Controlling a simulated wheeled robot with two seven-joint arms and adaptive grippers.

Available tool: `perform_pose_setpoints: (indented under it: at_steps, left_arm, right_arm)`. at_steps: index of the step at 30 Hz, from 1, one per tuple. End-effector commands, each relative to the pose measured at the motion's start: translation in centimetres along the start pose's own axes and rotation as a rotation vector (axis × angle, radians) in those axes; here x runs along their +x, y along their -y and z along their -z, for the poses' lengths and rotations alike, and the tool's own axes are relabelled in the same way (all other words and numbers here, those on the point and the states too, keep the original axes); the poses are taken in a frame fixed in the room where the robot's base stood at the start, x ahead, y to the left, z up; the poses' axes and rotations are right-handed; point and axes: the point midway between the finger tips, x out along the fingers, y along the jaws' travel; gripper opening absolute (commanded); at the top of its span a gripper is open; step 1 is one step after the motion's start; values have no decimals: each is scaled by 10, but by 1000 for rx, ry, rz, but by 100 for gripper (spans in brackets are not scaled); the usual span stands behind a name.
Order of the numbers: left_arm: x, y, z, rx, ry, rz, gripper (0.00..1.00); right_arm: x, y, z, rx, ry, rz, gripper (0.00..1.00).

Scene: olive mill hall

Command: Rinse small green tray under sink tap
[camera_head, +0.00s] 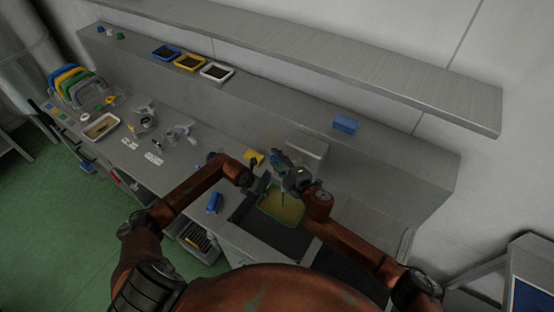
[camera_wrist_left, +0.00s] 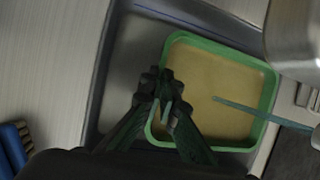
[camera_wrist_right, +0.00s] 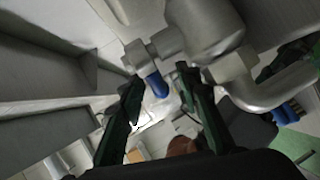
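The small green tray (camera_head: 299,221) sits in the sink basin (camera_head: 262,236), with a yellowish-brown inside. In the left wrist view my left gripper (camera_wrist_left: 165,98) is closed over the left rim of the tray (camera_wrist_left: 270,95). A thin grey-green streak (camera_wrist_left: 255,110), which looks like running water, reaches from the spout at the right edge into the tray. My right gripper (camera_head: 279,163) is by the tap. In the right wrist view its fingers (camera_wrist_right: 158,82) are apart, with the blue tap handle (camera_wrist_right: 156,86) between them; the metal tap body (camera_wrist_right: 205,28) is just beyond. I cannot tell whether they touch the handle.
A blue brush (camera_head: 214,203) lies left of the sink and a yellow item (camera_head: 254,157) behind it. Blue, yellow and white trays (camera_head: 217,72) and a blue block (camera_head: 346,124) stand on the back ledge. A white tray (camera_head: 101,126) and a rack of coloured trays (camera_head: 75,88) are far left.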

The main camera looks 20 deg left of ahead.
Motion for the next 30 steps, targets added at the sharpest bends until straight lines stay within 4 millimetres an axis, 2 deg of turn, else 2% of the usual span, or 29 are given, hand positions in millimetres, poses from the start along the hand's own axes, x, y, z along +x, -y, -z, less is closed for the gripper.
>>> perform_pose_setpoints:
  at_steps: [7,11,24,30]
  left_arm:
    - [0,0,-1,0,2,1,0]
    - [0,0,-1,0,2,1,0]
    - [0,0,-1,0,2,1,0]
    - [0,0,-1,0,2,1,0]
  right_arm:
    - [-1,-1,0,0,0,-1,32]
    - [-11,-1,0,-1,0,-2,32]
    - [-93,0,0,0,0,1,32]
    - [-115,0,0,1,1,1,32]
